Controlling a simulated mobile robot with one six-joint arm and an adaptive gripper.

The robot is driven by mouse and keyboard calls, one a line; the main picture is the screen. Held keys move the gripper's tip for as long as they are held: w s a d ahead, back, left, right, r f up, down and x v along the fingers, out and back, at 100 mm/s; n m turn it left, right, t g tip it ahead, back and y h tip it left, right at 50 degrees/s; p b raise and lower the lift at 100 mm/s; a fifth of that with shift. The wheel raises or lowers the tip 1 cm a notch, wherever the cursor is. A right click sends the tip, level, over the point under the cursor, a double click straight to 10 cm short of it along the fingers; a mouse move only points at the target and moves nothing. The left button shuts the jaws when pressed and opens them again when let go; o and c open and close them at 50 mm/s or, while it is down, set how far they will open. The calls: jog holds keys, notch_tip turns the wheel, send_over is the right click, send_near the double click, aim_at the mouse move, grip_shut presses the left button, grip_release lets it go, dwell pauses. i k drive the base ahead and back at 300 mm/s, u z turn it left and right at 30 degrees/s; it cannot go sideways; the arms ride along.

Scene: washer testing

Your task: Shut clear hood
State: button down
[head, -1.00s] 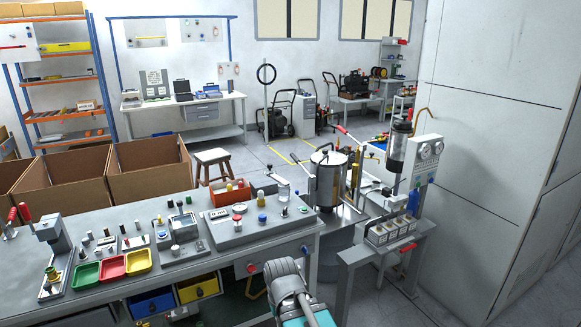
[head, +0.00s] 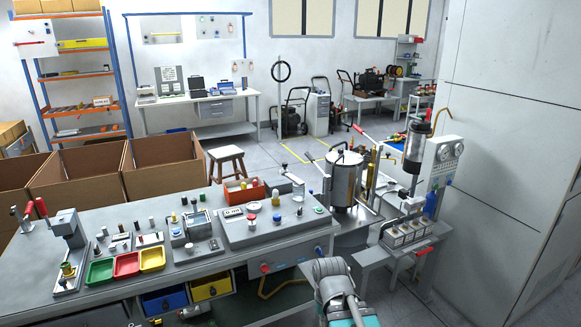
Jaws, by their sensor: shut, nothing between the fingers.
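A small grey fixture (head: 190,228) on the workbench has what looks like a clear hood (head: 192,218) on its top. It is too small to tell for sure whether the hood is up or down. Part of my arm (head: 336,290), grey with teal, shows at the bottom right of centre, in front of the bench's right end. My gripper's fingers do not show in this view.
The grey workbench (head: 135,213) also holds red, green and yellow trays (head: 126,264), a lever press (head: 68,240) and an orange box (head: 243,192). A steel vessel (head: 344,178) and a gauge stand (head: 440,165) stand right. Cardboard boxes (head: 85,178) stand behind.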

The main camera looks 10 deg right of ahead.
aim_at(289, 176)
jog(key=z, duration=0.1)
jog(key=i, duration=1)
jog(key=u, duration=0.05)
